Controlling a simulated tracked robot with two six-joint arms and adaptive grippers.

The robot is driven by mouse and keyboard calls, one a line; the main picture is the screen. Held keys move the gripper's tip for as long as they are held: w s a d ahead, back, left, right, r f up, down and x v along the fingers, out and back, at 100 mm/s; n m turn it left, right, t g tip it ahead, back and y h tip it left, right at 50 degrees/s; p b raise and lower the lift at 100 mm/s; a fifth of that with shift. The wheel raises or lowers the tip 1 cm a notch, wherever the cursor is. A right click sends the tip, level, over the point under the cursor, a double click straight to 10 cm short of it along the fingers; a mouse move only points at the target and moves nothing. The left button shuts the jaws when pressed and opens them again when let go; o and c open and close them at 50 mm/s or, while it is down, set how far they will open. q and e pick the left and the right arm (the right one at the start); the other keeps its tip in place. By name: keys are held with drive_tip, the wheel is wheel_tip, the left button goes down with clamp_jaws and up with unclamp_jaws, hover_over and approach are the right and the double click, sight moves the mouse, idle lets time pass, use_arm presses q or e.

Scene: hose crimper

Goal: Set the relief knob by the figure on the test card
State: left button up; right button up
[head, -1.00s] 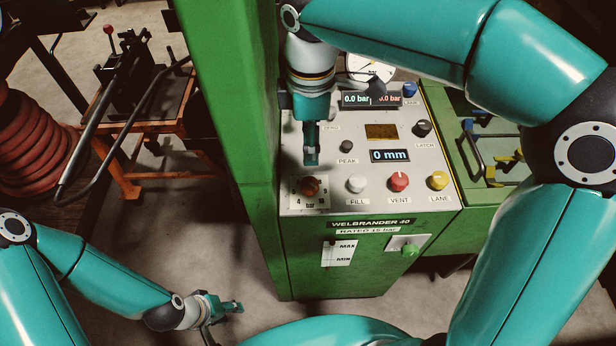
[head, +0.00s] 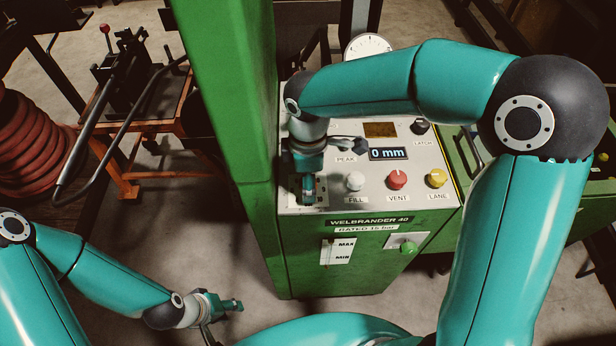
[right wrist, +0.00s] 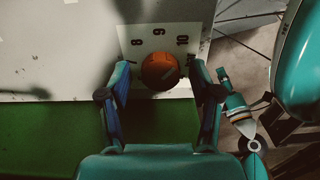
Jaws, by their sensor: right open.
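The orange-brown relief knob (right wrist: 160,70) is in the right wrist view, on a white scale plate (right wrist: 138,32) where I can read 8, 9 and 10. My right gripper (right wrist: 160,78) is open, with one finger on each side of the knob; I cannot tell whether they touch it. In the head view my right gripper (head: 308,192) points down at the panel's near left corner and hides the knob. My left gripper (head: 228,305) is low at the left, away from the machine; its jaw opening is unclear. I cannot make out a test card.
A green post (head: 228,100) stands close left of my right gripper.

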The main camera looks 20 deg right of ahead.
drive_tip(key=c, duration=1.1)
drive_tip(key=shift+c, duration=0.2)
drive_tip(key=shift+m, duration=0.4)
drive_tip(key=m+b, duration=0.2)
drive_tip(key=m, duration=0.1)
drive_tip(key=shift+r+m+b, duration=0.1)
drive_tip(key=shift+m+b, duration=0.5)
drive_tip(key=shift+m, duration=1.9)
drive_tip(key=o, duration=1.1)
